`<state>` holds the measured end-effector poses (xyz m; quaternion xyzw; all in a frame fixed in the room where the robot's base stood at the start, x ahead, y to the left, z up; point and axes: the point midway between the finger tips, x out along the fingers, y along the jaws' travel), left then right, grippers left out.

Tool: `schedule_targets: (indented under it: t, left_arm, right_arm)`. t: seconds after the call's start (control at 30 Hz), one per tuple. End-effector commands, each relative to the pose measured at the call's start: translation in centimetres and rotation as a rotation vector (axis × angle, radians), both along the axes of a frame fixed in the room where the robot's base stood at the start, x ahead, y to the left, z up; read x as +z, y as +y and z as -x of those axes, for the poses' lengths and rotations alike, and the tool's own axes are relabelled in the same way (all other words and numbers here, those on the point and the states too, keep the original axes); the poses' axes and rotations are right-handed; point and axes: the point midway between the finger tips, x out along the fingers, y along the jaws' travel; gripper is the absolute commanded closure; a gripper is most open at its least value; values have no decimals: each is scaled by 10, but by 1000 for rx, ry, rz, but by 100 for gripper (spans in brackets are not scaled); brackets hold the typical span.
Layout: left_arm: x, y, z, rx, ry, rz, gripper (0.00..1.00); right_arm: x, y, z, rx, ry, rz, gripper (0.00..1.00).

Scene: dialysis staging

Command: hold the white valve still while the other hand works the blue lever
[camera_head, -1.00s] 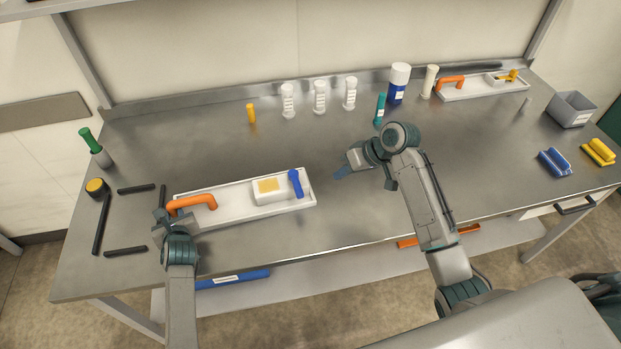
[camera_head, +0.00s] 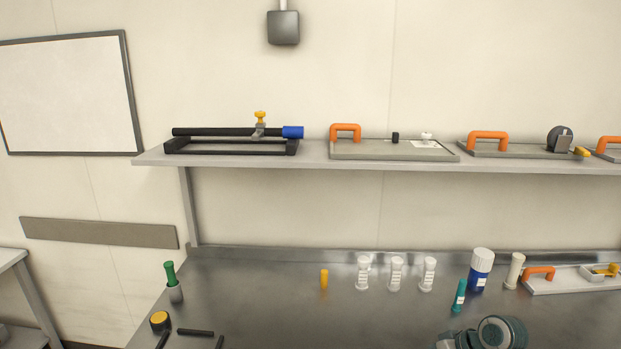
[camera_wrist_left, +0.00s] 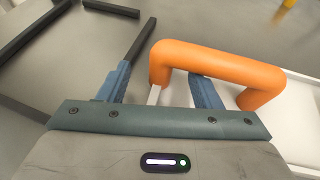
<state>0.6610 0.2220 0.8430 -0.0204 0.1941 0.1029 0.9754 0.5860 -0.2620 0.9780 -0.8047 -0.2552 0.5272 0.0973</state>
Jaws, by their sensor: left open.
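In the left wrist view my left gripper (camera_wrist_left: 160,72) is open. Its fingers stand on either side of one leg of an orange handle (camera_wrist_left: 215,62), the right fingertip partly hidden behind the handle's bar. The handle stands on a white tray (camera_wrist_left: 296,118), only partly in view. The white valve and its blue lever are in neither current view; a second ago a white block with a blue lever lay on the near tray. In the head view only part of my right arm shows at the bottom edge; its gripper fingers are out of frame.
A wall shelf (camera_head: 300,158) above the bench carries a blue-ended black bar (camera_head: 292,132) and boards with orange handles. White bottles (camera_head: 396,274), a blue-and-white container (camera_head: 480,270) and a teal tube (camera_head: 459,296) stand along the bench's back. Black bars (camera_wrist_left: 52,32) lie left of my left gripper.

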Motion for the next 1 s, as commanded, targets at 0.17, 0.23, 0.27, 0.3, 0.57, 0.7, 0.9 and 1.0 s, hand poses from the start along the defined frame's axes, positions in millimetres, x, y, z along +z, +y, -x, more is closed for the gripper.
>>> schedule_targets:
  t: [0.17, 0.23, 0.27, 0.3, 0.57, 0.7, 0.9, 1.0]
  left_arm:
    - [0, 0, 0, 0, 0, 0, 41]
    - [0, 0, 0, 0, 0, 0, 41]
    - [1, 0, 0, 0, 0, 0, 41]
    - [1, 0, 1, 0, 0, 0, 41]
    - [9, -4, 17, 0, 2, 0, 41]
    - [14, -6, 26, 0, 1, 1, 41]
    - [18, -9, 38, -1, 1, 1, 41]
    - [21, -10, 45, 0, 1, 0, 41]
  right_arm:
    - [0, 0, 0, 0, 0, 0, 100]
    - [0, 0, 0, 0, 0, 0, 100]
    - [1, 0, 0, 0, 0, 0, 100]
    - [2, 0, 0, 0, 0, 0, 100]
    - [17, 0, 0, 0, 0, 0, 100]
    - [24, 0, 0, 0, 0, 0, 100]
    - [34, 0, 0, 0, 0, 0, 100]
    - [39, 0, 0, 0, 0, 0, 100]
